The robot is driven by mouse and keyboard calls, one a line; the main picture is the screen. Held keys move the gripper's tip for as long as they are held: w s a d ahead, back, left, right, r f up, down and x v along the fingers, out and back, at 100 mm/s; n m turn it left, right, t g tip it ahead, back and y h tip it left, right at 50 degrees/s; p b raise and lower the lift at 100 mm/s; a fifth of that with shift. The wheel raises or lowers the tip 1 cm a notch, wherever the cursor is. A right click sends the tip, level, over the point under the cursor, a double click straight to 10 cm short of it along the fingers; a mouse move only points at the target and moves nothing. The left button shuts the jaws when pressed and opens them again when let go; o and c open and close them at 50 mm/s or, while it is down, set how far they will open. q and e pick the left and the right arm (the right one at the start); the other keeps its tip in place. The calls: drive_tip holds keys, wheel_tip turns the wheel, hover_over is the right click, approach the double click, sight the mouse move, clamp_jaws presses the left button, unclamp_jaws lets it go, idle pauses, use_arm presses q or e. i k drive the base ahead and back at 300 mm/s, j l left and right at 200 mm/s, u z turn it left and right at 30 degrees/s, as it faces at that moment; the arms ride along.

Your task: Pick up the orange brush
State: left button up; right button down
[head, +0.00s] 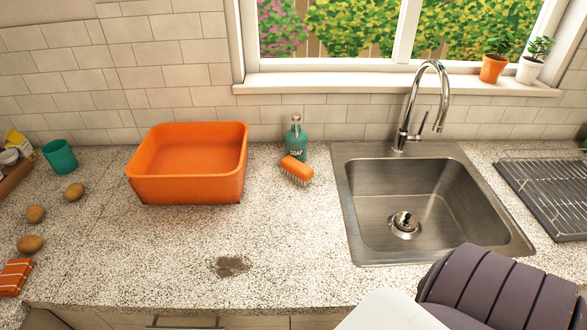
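The orange brush (296,170) lies on the speckled counter, bristles facing down and toward the front. It lies just in front of the teal soap bottle (296,140), between the orange basin and the sink. Nothing covers it. Part of my own arm shows at the bottom right, in front of the sink's front edge, well apart from the brush. Neither gripper's fingers are in view.
An orange basin (188,188) stands left of the brush. The steel sink (370,225) and faucet (404,125) are to its right. A brown stain (231,266) marks the front counter. A teal cup (60,157) and potatoes (30,244) are at left; a drying rack (550,190) is far right.

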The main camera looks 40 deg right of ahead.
sight(298, 170)
drive_tip(key=z, duration=1.35)
